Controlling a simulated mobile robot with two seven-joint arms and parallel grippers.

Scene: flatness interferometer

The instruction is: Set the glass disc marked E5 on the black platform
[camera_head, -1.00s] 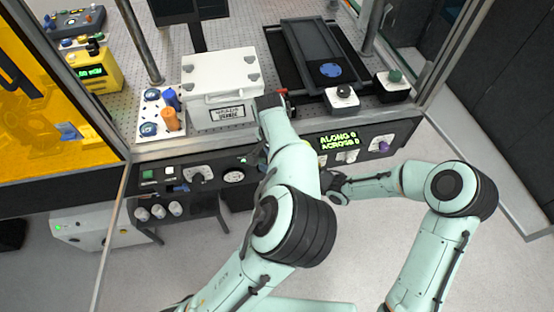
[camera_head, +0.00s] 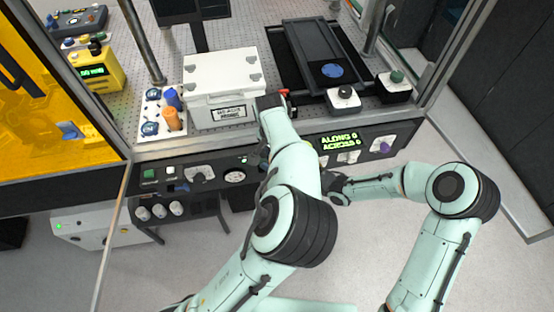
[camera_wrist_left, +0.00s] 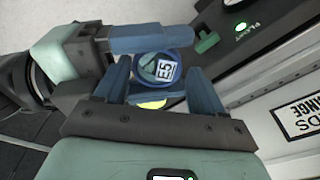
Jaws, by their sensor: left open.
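The glass disc marked E5 (camera_wrist_left: 165,69), clear with a blue rim and a white label, shows in the left wrist view. My right gripper (camera_wrist_left: 183,68) comes in from the left there, one finger along each side of the disc, and appears shut on it. My left gripper (camera_wrist_left: 157,77) is open, its two blue fingers on either side of the disc, with gaps.
A white case (camera_head: 222,80) stands left of the platform. A white rack (camera_head: 147,123) holds round pieces and blue and orange cylinders. Button boxes (camera_head: 344,98) stand in front of the platform. A control panel (camera_head: 375,146) runs along the bench front. Metal posts (camera_head: 373,30) flank the bench.

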